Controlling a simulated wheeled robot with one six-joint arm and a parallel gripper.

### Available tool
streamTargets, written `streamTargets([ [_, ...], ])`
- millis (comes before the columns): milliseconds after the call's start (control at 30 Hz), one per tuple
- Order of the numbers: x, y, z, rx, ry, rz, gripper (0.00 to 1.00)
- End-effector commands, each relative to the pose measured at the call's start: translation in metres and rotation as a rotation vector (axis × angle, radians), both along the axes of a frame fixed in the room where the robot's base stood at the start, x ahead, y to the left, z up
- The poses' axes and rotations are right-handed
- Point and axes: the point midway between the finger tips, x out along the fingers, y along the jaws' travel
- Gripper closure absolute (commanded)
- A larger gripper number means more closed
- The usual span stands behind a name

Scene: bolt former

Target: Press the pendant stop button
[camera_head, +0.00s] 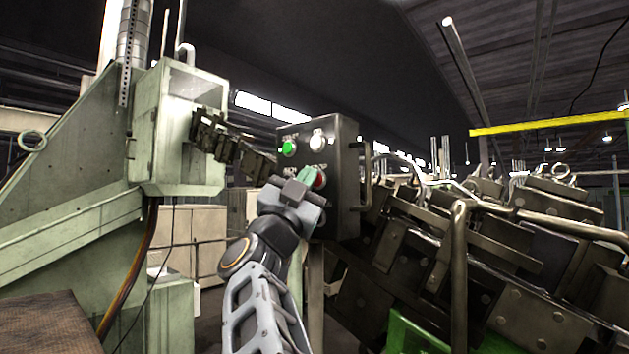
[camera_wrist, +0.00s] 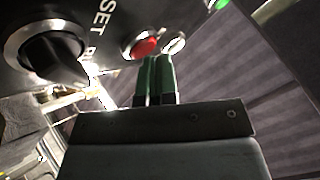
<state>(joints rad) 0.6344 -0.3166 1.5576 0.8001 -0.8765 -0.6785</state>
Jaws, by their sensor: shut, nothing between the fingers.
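The pendant (camera_head: 345,205) is a dark box with a green button (camera_head: 289,148) and a white button (camera_head: 318,141) in its upper row. The red stop button (camera_head: 320,181) is lower right on its face, partly hidden behind my gripper (camera_head: 308,173). The red button also shows in the wrist view (camera_wrist: 146,47), top centre, in a metal ring. My gripper (camera_wrist: 157,58) has its two green fingers shut together and empty. The fingertips lie just below the red button in the wrist view; I cannot tell whether they touch it.
A black selector knob (camera_wrist: 52,62) sits left of the red button in the wrist view. A jointed dark arm (camera_head: 235,148) links the pendant to a pale green machine housing (camera_head: 165,130). Metal rails and blocks (camera_head: 480,235) crowd the right side.

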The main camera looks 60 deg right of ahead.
Motion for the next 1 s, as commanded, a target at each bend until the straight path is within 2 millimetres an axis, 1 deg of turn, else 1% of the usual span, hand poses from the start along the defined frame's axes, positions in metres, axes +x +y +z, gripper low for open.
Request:
streamTargets([
  [300,0.000,-0.004,0.000,0.000,0.000,0.000,1.00],
  [600,0.000,-0.003,0.000,0.000,0.000,0.000,1.00],
  [767,0.000,0.000,0.000,0.000,-0.001,0.001,1.00],
  [1000,0.001,0.011,0.000,-0.001,-0.001,0.002,1.00],
])
